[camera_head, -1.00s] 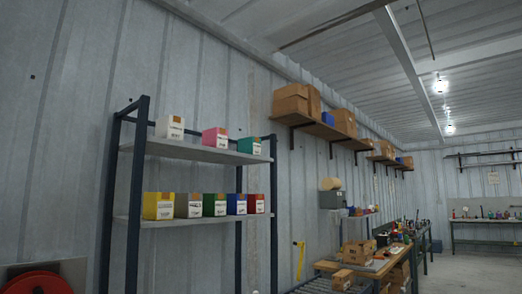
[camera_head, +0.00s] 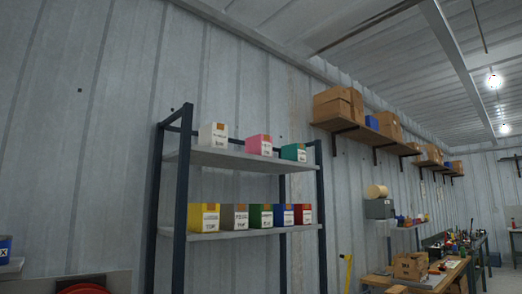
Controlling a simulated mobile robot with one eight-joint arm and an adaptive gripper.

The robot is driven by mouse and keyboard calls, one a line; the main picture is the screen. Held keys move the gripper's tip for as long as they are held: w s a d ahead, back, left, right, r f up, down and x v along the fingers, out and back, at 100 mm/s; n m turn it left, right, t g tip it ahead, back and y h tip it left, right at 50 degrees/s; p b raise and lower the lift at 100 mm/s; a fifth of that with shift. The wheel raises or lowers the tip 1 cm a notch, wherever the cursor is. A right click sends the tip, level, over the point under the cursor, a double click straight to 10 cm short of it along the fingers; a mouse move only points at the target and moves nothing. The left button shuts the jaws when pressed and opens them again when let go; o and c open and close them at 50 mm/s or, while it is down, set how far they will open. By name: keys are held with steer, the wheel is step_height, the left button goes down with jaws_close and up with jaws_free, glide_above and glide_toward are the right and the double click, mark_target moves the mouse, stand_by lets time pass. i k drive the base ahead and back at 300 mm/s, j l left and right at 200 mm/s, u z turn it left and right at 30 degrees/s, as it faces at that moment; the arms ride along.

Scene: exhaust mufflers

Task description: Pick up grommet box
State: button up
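A dark-framed shelf rack stands against the wall in the head view. Its upper shelf (camera_head: 225,160) holds a white box (camera_head: 213,136), a pink box (camera_head: 259,146) and a teal box (camera_head: 294,153). The labels are too small to read, so I cannot tell which is the grommet box. My gripper is not in view.
A blue box (camera_head: 5,249) sits on a surface at the far left edge. A red round thing (camera_head: 83,288) shows at the bottom. A wall shelf (camera_head: 372,139) carries cardboard boxes. A wooden workbench (camera_head: 430,278) with cartons stands at the lower right.

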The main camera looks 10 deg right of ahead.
mark_target(283, 215)
steer(key=i+l+u, duration=0.15)
steer(key=i+l, duration=0.15)
steer(key=i+l+u, duration=0.15)
steer(key=i+l, duration=0.15)
steer(key=i+l+u, duration=0.1)
steer(key=i+l, duration=0.2)
steer(key=l, duration=0.15)
steer(key=i+l+u, duration=0.15)
steer(key=l, duration=0.25)
steer(key=i+l+u, duration=0.15)
steer(key=i+l, duration=0.2)
